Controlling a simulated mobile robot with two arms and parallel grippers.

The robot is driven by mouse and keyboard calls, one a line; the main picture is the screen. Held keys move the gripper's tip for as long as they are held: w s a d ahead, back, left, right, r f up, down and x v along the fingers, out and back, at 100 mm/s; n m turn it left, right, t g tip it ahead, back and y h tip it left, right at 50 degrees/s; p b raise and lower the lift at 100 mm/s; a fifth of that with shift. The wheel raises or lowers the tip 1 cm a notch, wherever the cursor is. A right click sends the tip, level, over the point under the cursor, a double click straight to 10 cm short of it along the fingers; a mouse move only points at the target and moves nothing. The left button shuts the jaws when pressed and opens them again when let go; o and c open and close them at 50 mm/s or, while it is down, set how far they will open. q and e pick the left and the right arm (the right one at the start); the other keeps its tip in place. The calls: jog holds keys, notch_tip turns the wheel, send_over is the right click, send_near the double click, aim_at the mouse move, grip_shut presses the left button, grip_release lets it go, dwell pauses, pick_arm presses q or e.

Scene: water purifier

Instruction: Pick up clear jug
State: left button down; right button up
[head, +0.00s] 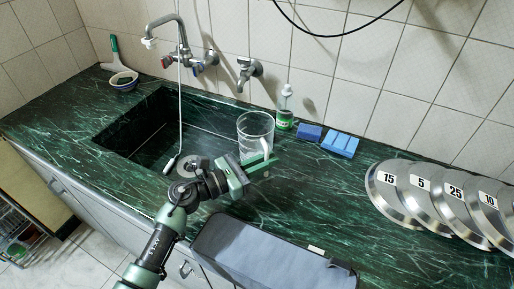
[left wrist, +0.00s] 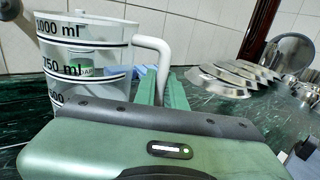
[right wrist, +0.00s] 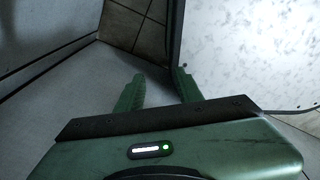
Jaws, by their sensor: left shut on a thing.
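The clear jug (head: 255,133) stands upright at the right edge of the sink, on the green marble counter. In the left wrist view the jug (left wrist: 84,62) shows black volume marks and a pale handle (left wrist: 158,50) on its right side. My left gripper (head: 262,166) is at the jug's near right side, shut on the handle. In the left wrist view its fingers (left wrist: 163,90) meet at the handle's lower part. My right gripper (right wrist: 157,88) is open and empty, low near pale panels, and does not show in the head view.
The sink (head: 150,140) with a hanging hose lies left of the jug. A soap bottle (head: 285,110) and blue sponges (head: 338,143) stand behind it. Numbered metal discs (head: 400,195) lean at the right.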

jog(key=shift+a, duration=0.4)
jog(key=shift+s+d, duration=0.1)
jog(key=shift+d, duration=0.35)
dwell(0.3)
pick_arm(q)
jog(key=shift+r, duration=0.1)
jog(key=shift+w+r, duration=0.1)
jog(key=shift+r, duration=0.05)
